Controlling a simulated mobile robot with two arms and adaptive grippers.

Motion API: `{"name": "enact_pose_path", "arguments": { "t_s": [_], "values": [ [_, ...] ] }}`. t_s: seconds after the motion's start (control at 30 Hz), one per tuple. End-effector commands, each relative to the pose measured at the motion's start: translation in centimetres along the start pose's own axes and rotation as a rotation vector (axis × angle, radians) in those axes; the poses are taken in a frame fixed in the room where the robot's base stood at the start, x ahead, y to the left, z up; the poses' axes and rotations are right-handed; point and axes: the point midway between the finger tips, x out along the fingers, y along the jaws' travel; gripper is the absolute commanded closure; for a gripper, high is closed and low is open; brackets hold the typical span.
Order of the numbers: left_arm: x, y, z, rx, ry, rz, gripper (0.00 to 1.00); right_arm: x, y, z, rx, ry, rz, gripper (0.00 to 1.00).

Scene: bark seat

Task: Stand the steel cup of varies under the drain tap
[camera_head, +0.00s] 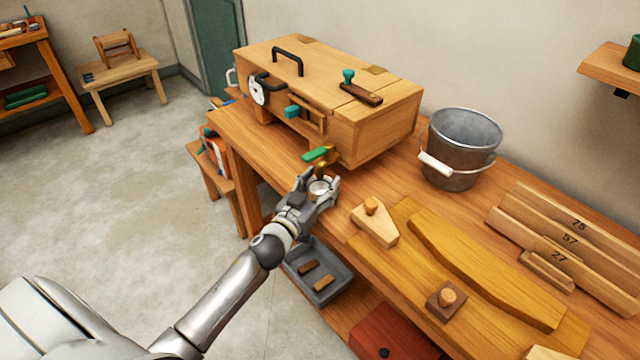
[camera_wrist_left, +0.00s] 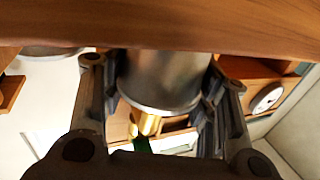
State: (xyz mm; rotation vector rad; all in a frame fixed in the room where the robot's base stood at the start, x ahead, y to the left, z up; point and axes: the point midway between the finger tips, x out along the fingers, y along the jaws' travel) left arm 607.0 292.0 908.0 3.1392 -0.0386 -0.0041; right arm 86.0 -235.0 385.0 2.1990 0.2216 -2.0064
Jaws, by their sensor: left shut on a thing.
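The steel cup (camera_head: 319,188) is held upright between the fingers of my left gripper (camera_head: 321,194) at the bench's front edge. In the left wrist view, which looks upside down, the cup (camera_wrist_left: 162,78) fills the space between both fingers. The brass drain tap (camera_head: 321,171) with its green handle (camera_head: 316,154) sticks out from the wooden chest just behind the cup. The tap (camera_wrist_left: 145,123) shows past the cup's rim in the wrist view. I cannot tell whether the spout is over the cup's mouth or whether the cup's base touches the bench. My right gripper is out of view.
The wooden chest (camera_head: 370,121) stands on the workbench (camera_head: 399,183) behind the tap. A metal bucket (camera_head: 453,168) stands to its right. A wooden wedge with a knob (camera_head: 376,224) and a long curved board (camera_head: 480,270) lie right of my gripper. A grey tray (camera_head: 325,278) is below.

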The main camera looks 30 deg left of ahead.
Motion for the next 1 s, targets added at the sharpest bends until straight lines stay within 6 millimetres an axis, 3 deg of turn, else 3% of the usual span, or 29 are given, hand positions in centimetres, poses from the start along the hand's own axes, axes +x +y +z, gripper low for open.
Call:
{"name": "enact_pose_path", "arguments": {
  "t_s": [0.1, 0.13, 0.33, 0.77, 1.0],
  "values": [
    [0.0, 0.0, 0.3, -0.001, 0.0, 0.0, 0.7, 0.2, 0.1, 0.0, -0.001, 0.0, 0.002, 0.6],
    [0.0, 0.0, 0.3, -0.001, 0.0, 0.0, 0.45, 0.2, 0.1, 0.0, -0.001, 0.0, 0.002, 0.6],
    [0.0, 0.0, 0.3, 0.0, 0.0, 0.0, 0.21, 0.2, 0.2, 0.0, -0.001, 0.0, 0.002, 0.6],
    [-0.5, 0.0, 0.3, 0.0, -0.001, 0.0, 0.21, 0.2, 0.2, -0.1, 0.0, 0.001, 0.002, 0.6],
    [-3.9, 0.0, 0.4, -0.001, -0.002, 0.0, 0.21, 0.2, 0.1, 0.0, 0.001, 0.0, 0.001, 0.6]
  ]
}}
